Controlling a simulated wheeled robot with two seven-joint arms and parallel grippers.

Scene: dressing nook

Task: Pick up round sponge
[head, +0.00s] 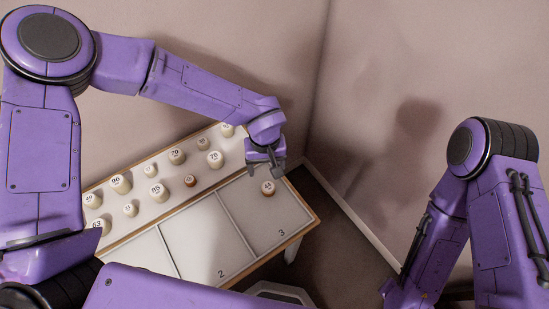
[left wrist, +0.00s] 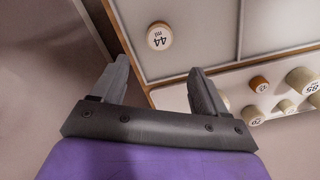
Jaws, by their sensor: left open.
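My left gripper (head: 266,166) is open and empty above the far right end of the table, just behind compartment 3. In the left wrist view its two fingers (left wrist: 158,75) stand apart with nothing between them. A small round piece with a pale top and brown side (head: 268,188) stands in compartment 3, a little in front of the gripper. In the left wrist view this piece (left wrist: 159,36) reads "44 ml" and lies beyond the fingertips. I cannot make out anything that is clearly a round sponge. My right gripper is not in view.
Several numbered round pieces (head: 176,156) stand on the table's raised back strip (head: 168,206). Dividers split the front tray (head: 203,235) into compartments; 2 looks empty. Walls meet behind the table. A grey object (head: 280,292) is low at the front.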

